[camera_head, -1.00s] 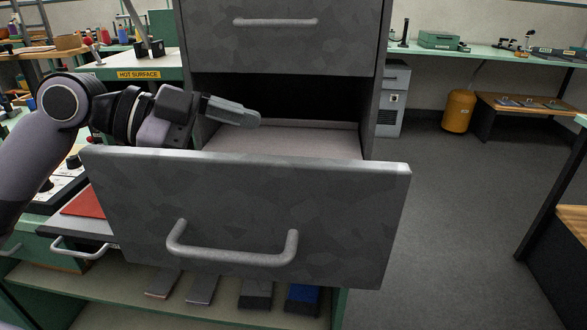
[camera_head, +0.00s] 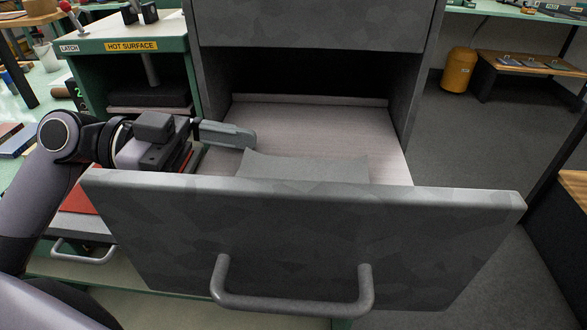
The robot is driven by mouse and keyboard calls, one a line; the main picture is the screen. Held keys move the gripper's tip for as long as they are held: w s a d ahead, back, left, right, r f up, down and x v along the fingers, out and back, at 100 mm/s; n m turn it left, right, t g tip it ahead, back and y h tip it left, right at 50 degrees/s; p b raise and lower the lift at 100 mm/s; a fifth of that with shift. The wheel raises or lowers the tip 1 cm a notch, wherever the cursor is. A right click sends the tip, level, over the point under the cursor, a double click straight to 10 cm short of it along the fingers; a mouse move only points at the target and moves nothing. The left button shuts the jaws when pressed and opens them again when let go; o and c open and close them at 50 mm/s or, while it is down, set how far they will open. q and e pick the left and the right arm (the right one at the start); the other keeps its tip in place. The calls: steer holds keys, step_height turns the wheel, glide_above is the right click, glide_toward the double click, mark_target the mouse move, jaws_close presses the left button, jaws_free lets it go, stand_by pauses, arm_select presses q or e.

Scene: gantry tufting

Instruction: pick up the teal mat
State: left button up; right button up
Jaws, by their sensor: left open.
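No plainly teal mat shows. A flat grey sheet (camera_head: 303,170) lies in the open drawer, its near part hidden behind the grey drawer front (camera_head: 300,235); I cannot tell whether it is the mat. My left gripper (camera_head: 245,136) reaches in from the left over the drawer, a little behind and left of the sheet. It is open and nothing shows between its fingers. My right gripper is out of view.
The drawer's pale floor (camera_head: 340,130) is bare behind the sheet. The drawer front has a thick bar handle (camera_head: 290,300). A bench marked hot surface (camera_head: 125,45) stands at the left. A yellow canister (camera_head: 459,70) stands on the open floor at the right.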

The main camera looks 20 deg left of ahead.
mark_target(289, 175)
arm_select(q)
steer(key=shift+p+x, duration=0.35)
steer(key=shift+x, duration=0.6)
steer(key=d+p, duration=0.1)
steer(key=d, duration=0.1)
steer(key=d+p, duration=0.1)
steer(key=d, duration=0.1)
steer(key=shift+w+r, duration=0.1)
steer(key=shift+w, duration=0.1)
steer(key=shift+w+d+f, duration=0.2)
steer(key=shift+d, duration=0.4)
steer(key=c, duration=1)
